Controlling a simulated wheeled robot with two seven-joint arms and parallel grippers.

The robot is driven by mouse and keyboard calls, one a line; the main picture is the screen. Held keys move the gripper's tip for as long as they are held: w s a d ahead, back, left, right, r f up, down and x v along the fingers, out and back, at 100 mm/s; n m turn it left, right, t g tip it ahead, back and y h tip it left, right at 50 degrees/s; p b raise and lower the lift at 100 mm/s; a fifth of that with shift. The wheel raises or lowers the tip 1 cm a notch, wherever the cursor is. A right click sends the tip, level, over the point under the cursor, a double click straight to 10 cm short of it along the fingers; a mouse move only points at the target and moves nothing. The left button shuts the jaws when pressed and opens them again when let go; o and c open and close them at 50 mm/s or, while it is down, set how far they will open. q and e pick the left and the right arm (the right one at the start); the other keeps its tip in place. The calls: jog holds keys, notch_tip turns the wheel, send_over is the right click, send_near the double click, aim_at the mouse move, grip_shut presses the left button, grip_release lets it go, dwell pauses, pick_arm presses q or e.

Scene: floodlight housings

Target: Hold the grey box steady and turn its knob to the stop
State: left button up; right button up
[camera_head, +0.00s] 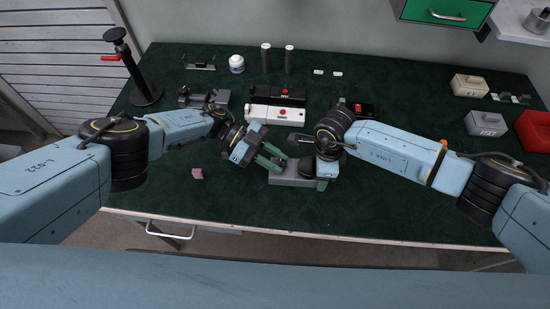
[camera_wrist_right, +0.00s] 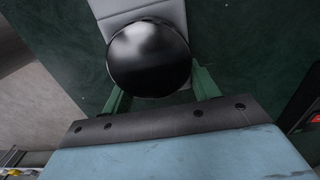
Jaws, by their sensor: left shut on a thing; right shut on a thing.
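The grey box (camera_head: 287,180) lies near the front middle of the green bench top. My left gripper (camera_head: 270,160) comes in from the upper left and is shut at the box's left part. Its exact contact is too small to make out. The grey box (camera_wrist_right: 112,9) shows behind the knob.
A black stand (camera_head: 146,92) is at far left, a red case (camera_head: 535,130) at far right. The front bench edge is close.

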pick_arm(q)
jog(key=o, duration=1)
jog(key=v, duration=1.2)
